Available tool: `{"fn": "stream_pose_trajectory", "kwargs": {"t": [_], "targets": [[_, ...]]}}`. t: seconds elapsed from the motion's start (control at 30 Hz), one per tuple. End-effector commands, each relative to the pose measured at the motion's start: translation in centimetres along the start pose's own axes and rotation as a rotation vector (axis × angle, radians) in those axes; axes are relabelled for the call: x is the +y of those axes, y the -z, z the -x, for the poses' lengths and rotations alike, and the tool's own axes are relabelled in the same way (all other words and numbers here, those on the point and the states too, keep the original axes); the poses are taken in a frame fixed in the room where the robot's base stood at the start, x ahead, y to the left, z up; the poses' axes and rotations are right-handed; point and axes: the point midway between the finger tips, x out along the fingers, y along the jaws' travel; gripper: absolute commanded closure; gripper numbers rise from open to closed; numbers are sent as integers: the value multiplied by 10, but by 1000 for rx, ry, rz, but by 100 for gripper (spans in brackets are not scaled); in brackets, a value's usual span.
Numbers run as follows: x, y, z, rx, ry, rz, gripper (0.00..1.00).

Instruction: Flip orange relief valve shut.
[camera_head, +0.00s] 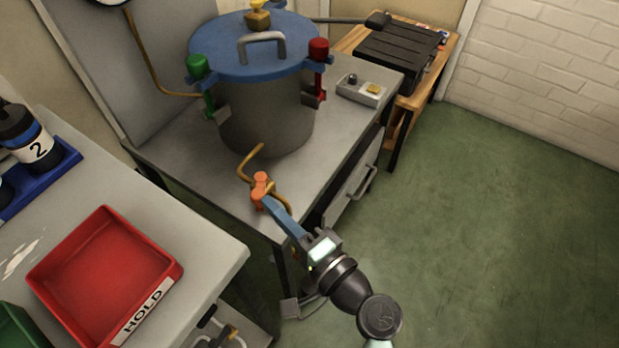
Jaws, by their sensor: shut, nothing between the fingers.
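The orange relief valve (260,186) sits on a brass pipe (250,160) at the front of a large grey cylinder (266,115) with a blue lid (225,48). My gripper (269,203) comes in from the lower right. A narrow blue bar in line with it looks like its shut fingers, with nothing held. The tips reach the lower side of the orange part; I cannot tell whether they touch it. The valve's lower side is partly hidden by the tips, and its exact handle angle is unclear.
The cylinder stands on a grey bench (185,150) with a green clamp (198,68), a red clamp (318,50) and a small control box (361,90). A red HOLD tray (100,265) is on the left table. The green floor (480,220) at right is clear.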

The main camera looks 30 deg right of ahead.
Motion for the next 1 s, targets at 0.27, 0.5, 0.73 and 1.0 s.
{"fn": "stream_pose_trajectory", "kwargs": {"t": [0.27, 0.5, 0.73, 1.0], "targets": [[0, -24, -12, -5, 0, 2, 100], [0, -37, -22, -4, 0, 1, 100], [0, -43, -30, -2, 1, 1, 100], [0, -45, -33, 0, 0, 1, 100]]}}
